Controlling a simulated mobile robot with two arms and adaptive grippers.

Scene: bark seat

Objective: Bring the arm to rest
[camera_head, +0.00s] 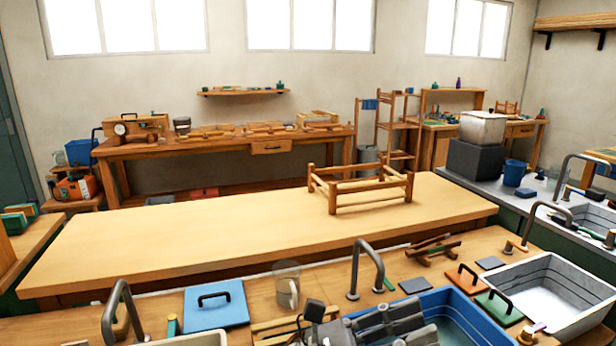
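Grey and black parts of one of my arms (370,325) show at the bottom edge, right of centre, in front of the blue basin (470,312). I take them for my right arm, but its link to my body is out of frame. I cannot make out its fingertips or anything held. No part of my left gripper shows. A wooden seat frame (372,200) with short posts and rails stands on the long pale table (180,232), clear of the arm.
The front bench holds a blue board (216,304), a clear jar (287,285), a tall tap (366,265), small wooden pieces (433,247) and a white basin (550,293). The long table's left half is bare. A tool-laden workbench (225,152) stands by the far wall.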

